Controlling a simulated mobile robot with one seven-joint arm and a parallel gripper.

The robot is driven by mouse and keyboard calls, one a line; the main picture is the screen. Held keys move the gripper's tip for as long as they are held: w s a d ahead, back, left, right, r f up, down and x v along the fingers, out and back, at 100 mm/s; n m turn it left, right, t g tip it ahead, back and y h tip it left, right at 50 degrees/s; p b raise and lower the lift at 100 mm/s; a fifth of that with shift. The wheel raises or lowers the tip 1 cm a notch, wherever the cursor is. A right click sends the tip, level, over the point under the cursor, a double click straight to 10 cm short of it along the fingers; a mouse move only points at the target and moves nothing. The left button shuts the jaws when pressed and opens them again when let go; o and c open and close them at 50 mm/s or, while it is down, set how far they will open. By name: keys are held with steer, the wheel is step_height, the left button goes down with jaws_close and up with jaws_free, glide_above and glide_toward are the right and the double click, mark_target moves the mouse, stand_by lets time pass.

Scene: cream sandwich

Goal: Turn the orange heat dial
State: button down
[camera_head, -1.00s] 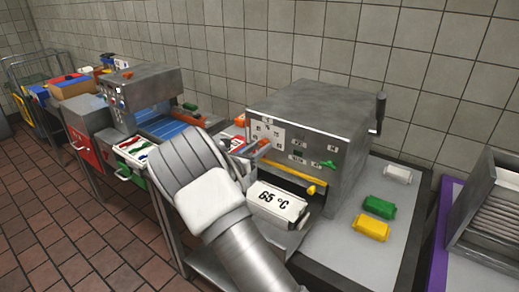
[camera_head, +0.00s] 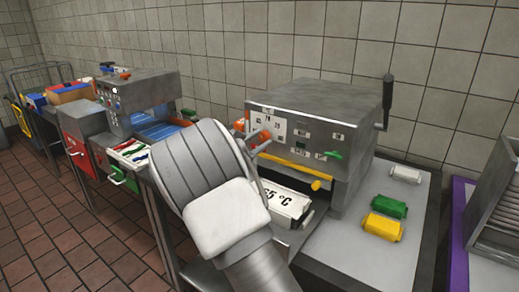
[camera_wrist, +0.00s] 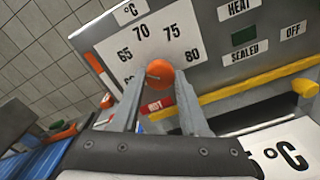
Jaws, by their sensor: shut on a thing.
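The orange heat dial (camera_wrist: 159,73) is a round knob on the machine's front panel. A white scale plate (camera_wrist: 150,38) around it reads 65, 70, 75 and 80 °C in the wrist view. My gripper (camera_wrist: 160,84) is shut on the dial, with one finger on each side of it. Which number the dial points to cannot be told. In the head view my gripper (camera_head: 262,135) is at the panel's upper left, and my wrist hides part of the machine's front. A white block marked °C (camera_head: 287,203) sits below, its label partly hidden by my arm.
White, green (camera_head: 389,207) and yellow (camera_head: 383,228) packets lie on the counter to the right. An open drawer (camera_head: 128,152) is at left.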

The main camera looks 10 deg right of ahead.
steer(key=shift+m+b, duration=0.35)
steer(key=shift+m, duration=0.05)
steer(key=shift+c, duration=2.1)
jaws_free()
steer(key=shift+s, duration=0.1)
steer(key=v, duration=1.7)
steer(key=shift+p, duration=0.3)
steer(key=shift+s+a+r, duration=0.1)
